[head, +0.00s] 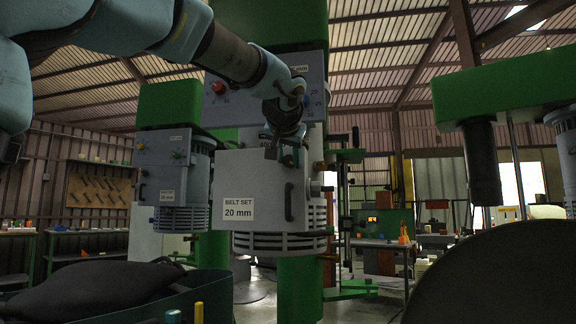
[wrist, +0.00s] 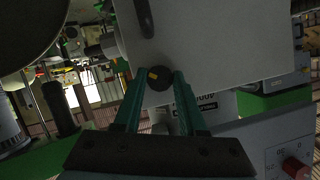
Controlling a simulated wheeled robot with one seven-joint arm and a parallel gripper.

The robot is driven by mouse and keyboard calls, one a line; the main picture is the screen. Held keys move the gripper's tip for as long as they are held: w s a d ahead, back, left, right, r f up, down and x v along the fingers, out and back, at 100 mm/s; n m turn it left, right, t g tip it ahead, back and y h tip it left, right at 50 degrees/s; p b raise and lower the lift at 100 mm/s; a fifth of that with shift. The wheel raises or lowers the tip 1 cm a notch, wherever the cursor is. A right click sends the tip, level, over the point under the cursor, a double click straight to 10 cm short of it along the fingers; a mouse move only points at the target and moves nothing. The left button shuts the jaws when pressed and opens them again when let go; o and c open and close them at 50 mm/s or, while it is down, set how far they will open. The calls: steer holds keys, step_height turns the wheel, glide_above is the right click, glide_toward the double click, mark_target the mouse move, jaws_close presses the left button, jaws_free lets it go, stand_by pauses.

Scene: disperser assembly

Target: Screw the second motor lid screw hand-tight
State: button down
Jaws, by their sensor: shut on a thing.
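The motor lid (head: 268,187) is a light grey box front with a dark handle and a "BELT SET 20 mm" label, on the green disperser in the middle of the head view. It also fills the top of the wrist view (wrist: 220,50). A round black screw head (wrist: 159,77) with a small yellow mark sits at the lid's edge, between my teal fingertips. My gripper (wrist: 158,80) is shut on this screw. In the head view my gripper (head: 288,158) reaches down to the lid's upper edge, and the screw cannot be made out there. The screw's shaft is hidden.
A grey control panel (head: 270,90) with a red knob is just above the lid, close to my wrist. Another green disperser (head: 175,165) stands to the left. A dark round shape (head: 500,275) fills the lower right. A bench (head: 385,243) stands behind.

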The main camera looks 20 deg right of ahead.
steer(key=m+t+b, duration=0.1)
steer(key=m+b, duration=0.1)
steer(key=m+t+y+b, duration=0.1)
steer(key=b, duration=0.1)
steer(key=shift+d+f+m+y+b, duration=0.15)
steer(key=shift+f+m+y+b, duration=0.15)
steer(key=shift+m+b, duration=0.1)
steer(key=m+t+b, duration=0.2)
steer(key=m+b, duration=0.2)
steer(key=shift+s+f+y, duration=0.1)
steer(key=shift+f+y, duration=0.05)
steer(key=shift+y, duration=0.25)
steer(key=m+t+b, duration=0.1)
steer(key=m+b, duration=0.1)
steer(key=m, duration=0.1)
steer(key=m+t+b, duration=0.1)
steer(key=m+b, duration=0.2)
steer(key=shift+f+h, duration=0.15)
steer(key=shift+h, duration=0.15)
steer(key=m+t+h+b, duration=0.1)
steer(key=m+b, duration=0.2)
steer(key=m, duration=0.1)
steer(key=shift+m, duration=0.3)
steer(key=shift+m+t+h, duration=0.3)
steer(key=shift+h, duration=0.1)
steer(key=shift+c, duration=2.4)
jaws_free()
